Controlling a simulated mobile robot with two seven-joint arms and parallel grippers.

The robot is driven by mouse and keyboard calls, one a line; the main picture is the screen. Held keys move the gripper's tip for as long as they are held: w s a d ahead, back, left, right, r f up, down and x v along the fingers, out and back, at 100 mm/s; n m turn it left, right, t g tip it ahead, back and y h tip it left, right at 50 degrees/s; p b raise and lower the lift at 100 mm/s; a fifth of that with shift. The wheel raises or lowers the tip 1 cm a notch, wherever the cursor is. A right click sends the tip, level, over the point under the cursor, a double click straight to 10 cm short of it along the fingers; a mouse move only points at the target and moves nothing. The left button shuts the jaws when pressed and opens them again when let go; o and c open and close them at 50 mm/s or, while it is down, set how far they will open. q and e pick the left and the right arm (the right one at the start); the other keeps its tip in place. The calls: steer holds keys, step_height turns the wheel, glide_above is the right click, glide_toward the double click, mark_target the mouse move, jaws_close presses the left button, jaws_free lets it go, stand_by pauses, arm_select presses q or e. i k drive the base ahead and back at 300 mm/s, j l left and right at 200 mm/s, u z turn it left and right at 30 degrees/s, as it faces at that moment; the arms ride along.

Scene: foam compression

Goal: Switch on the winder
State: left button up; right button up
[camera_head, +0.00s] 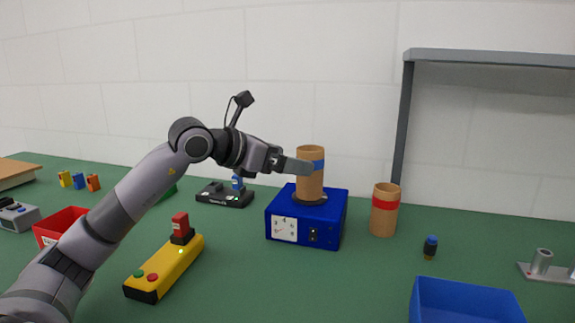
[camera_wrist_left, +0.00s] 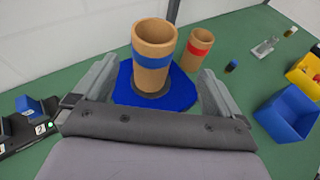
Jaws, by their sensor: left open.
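The winder appears to be the blue box (camera_head: 275,211) standing on the green table, with a white dial panel (camera_head: 284,229) and a small black switch plate (camera_head: 323,236) on its front. A brown cardboard tube with a blue band (camera_head: 310,187) stands upright on its round dark top. My left gripper (camera_head: 302,166) is open at the height of the tube's band. In the left wrist view, the tube (camera_wrist_left: 152,62) stands between the two spread fingers, with space on both sides. The switch plate is hidden in that view. My right gripper is not in view.
A red-banded tube (camera_head: 385,211) stands right of the box. A blue bin (camera_head: 465,302) is at front right, with a grey shelf frame (camera_head: 490,57) behind. A yellow control box (camera_head: 168,268) and red bin (camera_head: 60,226) lie at left. Green table is free before the blue box.

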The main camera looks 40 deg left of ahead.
mark_target(313, 232)
steer(key=k+l, duration=0.75)
steer(key=l, duration=0.25)
